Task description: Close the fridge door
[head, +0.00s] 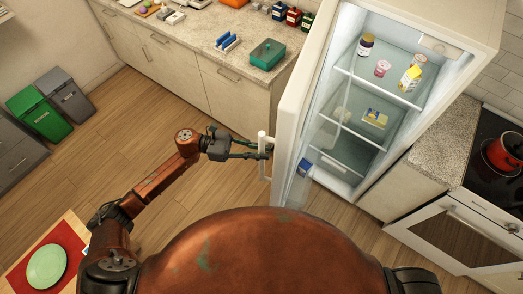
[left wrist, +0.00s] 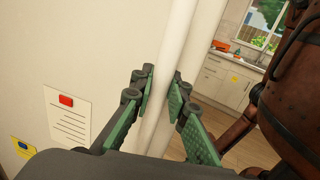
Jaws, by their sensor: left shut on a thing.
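The white fridge (head: 468,22) stands open, showing its lit shelves. Its door (head: 287,125) is swung out to the left, with its outer face toward my left arm. My left gripper (head: 264,149) is at the white vertical door handle (head: 262,172). In the left wrist view, the green-padded fingers (left wrist: 161,92) are shut around the handle (left wrist: 176,45), one on each side, beside the door's outer face (left wrist: 85,50). My right gripper is out of view.
Jars and cartons, such as a yellow-white carton (head: 410,78), stand on the shelves. A counter (head: 190,32) with a teal box (head: 267,54) lies behind the door. A stove (head: 500,150) with a red pot is at right. Wooden floor (head: 150,115) is clear at left.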

